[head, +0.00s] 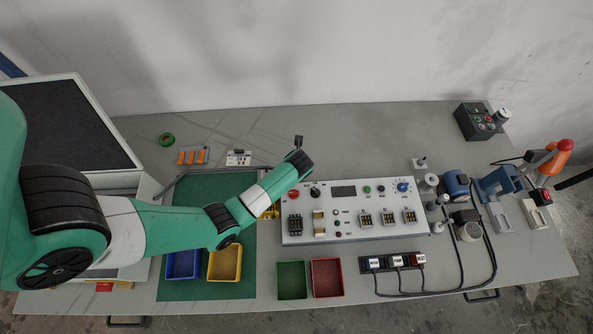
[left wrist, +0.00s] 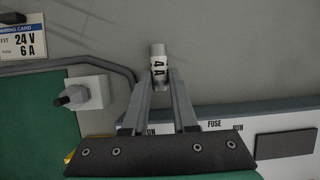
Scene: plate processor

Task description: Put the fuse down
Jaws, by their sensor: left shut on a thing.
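The fuse (left wrist: 158,56), a small pale cylinder marked 4 A, sits between the fingertips of my left gripper (left wrist: 160,82) in the left wrist view. The fingers are shut on it and its end sticks out beyond the tips. In the head view my left gripper (head: 299,142) is above the table behind the panel's back left corner; the fuse cannot be made out there. My right gripper is not in view.
The grey control panel (head: 350,188) has several switches and a FUSE label. A wiring card (head: 239,158) reads 24 V, 6 A. Blue (head: 183,277), yellow (head: 225,277), green (head: 291,292) and red (head: 327,292) bins stand in front. Table behind the panel is clear.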

